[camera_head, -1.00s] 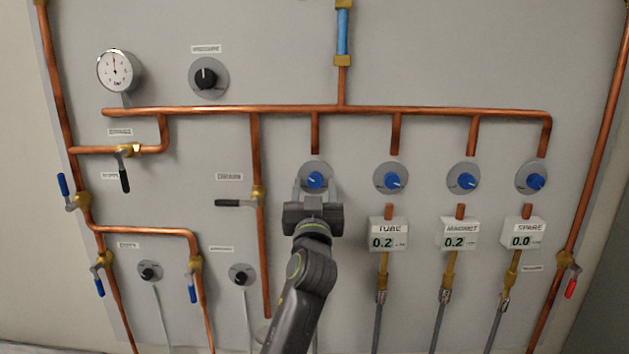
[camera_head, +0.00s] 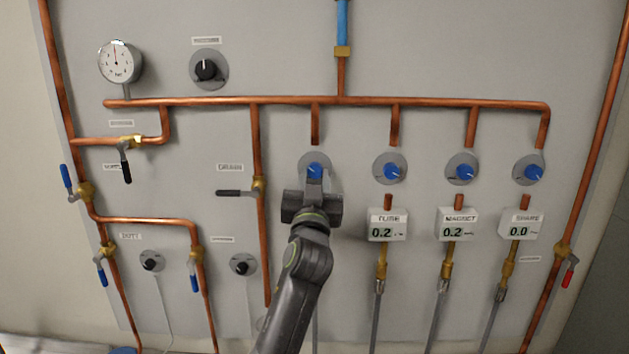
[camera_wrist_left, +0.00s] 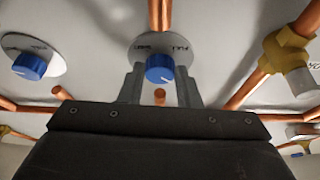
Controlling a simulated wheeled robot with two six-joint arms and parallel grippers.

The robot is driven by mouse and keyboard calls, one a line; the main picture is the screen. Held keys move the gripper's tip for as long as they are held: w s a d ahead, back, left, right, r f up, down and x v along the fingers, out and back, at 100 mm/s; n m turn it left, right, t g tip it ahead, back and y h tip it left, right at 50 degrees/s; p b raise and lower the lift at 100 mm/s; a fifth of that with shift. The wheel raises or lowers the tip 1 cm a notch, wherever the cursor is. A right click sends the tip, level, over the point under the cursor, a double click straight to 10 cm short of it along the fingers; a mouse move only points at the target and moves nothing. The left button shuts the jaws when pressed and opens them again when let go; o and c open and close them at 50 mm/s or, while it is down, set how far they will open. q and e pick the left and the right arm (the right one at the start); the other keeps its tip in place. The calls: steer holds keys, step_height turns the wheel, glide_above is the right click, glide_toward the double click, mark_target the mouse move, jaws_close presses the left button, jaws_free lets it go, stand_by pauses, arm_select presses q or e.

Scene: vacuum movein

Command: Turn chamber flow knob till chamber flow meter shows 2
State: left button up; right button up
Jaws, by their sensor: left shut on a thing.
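The blue chamber flow knob (camera_head: 314,170) is the leftmost of the blue knobs under the copper manifold. It also shows in the left wrist view (camera_wrist_left: 160,69), on a round grey plate with a printed scale. My left gripper (camera_head: 314,185) is shut on this knob, with a finger on either side in the wrist view (camera_wrist_left: 160,85). In the head view the fingers line up one behind the other. The chamber flow meter is not visible; my gripper and arm cover the place below the knob, so its reading cannot be told. My right gripper is not in view.
To the right are the tube meter (camera_head: 387,226) and magnet meter (camera_head: 456,225), both at 0.2, and the spare meter (camera_head: 518,225) at 0.0, with blue knobs above. The drain valve (camera_head: 257,188) and its pipe stand close left of my gripper.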

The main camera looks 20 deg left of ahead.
arm_select(q)
steer(key=shift+a+m+h, duration=0.15)
steer(key=shift+m+h, duration=0.45)
steer(key=shift+m, duration=0.4)
steer(key=m+h, duration=0.2)
steer(key=m, duration=0.2)
steer(key=shift+a, duration=0.1)
steer(key=shift+r+m+h, duration=0.1)
steer(key=shift+m+h, duration=0.6)
steer(key=shift+m, duration=0.9)
steer(key=o, duration=1)
steer(key=shift+a, duration=0.1)
steer(key=shift+c, duration=0.2)
